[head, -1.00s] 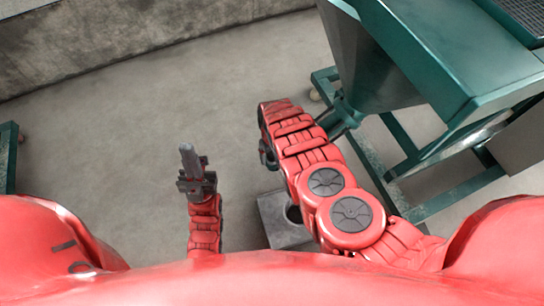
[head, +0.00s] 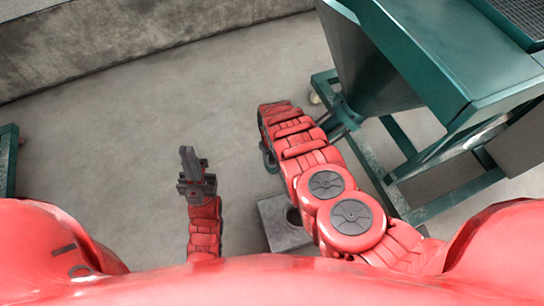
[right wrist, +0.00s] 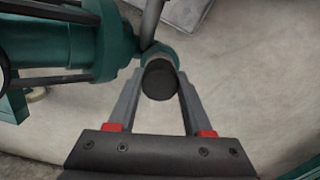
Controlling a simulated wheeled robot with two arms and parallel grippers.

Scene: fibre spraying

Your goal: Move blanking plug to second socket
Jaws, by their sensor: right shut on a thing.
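In the right wrist view, the dark round blanking plug (right wrist: 159,82) sits between the two fingers of my right gripper (right wrist: 160,80), which is shut on it. Right behind the plug is the flanged end of a teal pipe fitting (right wrist: 118,53). I cannot tell whether the plug is seated in that fitting or in front of it. In the head view, my right gripper is mostly hidden by its own arm, beside the hopper outlet (head: 347,112). My left gripper (head: 188,158) points upward, away from the machine, and I cannot tell how far apart its fingers are.
A teal hopper machine (head: 430,60) on a teal frame (head: 455,197) stands at the right. A grey block with a round hole (head: 278,228) is on the floor below my right arm. A concrete wall (head: 120,45) runs along the back. Open floor lies at the middle left.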

